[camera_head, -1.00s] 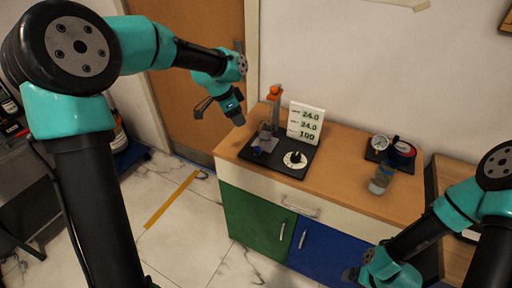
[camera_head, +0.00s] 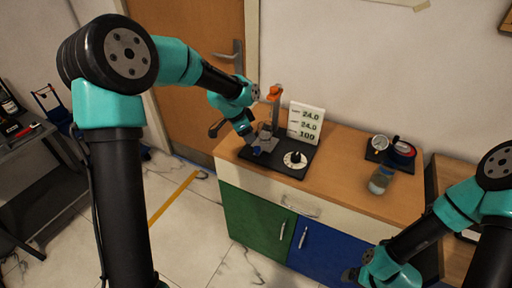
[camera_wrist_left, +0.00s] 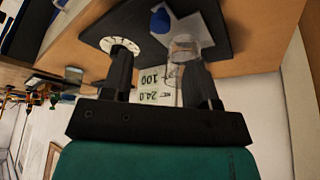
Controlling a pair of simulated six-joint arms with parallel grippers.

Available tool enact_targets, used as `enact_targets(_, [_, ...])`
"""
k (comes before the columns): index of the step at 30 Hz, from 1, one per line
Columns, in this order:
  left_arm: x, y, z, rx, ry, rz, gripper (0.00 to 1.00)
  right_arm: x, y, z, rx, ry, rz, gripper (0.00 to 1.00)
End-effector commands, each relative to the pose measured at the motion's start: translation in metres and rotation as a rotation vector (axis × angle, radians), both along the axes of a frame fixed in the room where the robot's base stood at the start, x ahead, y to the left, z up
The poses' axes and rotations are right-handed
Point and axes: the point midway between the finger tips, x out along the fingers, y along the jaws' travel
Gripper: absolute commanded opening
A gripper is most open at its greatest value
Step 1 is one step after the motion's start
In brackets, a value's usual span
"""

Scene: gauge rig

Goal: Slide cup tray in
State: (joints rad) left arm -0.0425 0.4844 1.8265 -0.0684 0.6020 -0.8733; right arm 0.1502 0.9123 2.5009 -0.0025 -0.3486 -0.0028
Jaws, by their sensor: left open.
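A grey cup tray (camera_head: 267,144) lies on the black base of the gauge rig, with a clear cup (camera_head: 265,133) on it. A blue knob (camera_head: 256,151) is at its front. The tray (camera_wrist_left: 205,25), cup (camera_wrist_left: 184,47) and blue knob (camera_wrist_left: 160,20) also show in the left wrist view. My left gripper (camera_head: 233,133) is open beside the left end of the rig, close to the tray. In the wrist view one finger of the gripper (camera_wrist_left: 160,68) overlaps the cup and tray; contact cannot be told. My right gripper (camera_head: 350,274) is low at the right, its jaws unclear.
The rig has an orange-topped post (camera_head: 275,100), a white display panel (camera_head: 306,122) and a white dial (camera_head: 295,159). Gauges (camera_head: 402,149) and a clear jar (camera_head: 381,180) stand on the right of the wooden cabinet top (camera_head: 340,170). The top between them is clear.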

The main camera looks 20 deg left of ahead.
Motion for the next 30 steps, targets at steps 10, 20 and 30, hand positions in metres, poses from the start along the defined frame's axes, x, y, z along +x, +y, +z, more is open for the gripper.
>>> enact_targets(10, [0.013, -0.018, -0.055, 0.000, 0.001, 0.000, 0.54, 0.000, 0.000, 0.000, 0.000, 0.000, 0.000, 0.94])
enact_targets(20, [0.020, -0.026, -0.079, 0.000, 0.000, -0.001, 0.54, 0.000, 0.000, 0.000, 0.000, 0.000, 0.000, 0.94])
enact_targets(30, [0.020, -0.026, -0.079, 0.001, -0.001, -0.001, 0.45, 0.000, 0.000, 0.000, 0.000, 0.000, 0.000, 0.94])
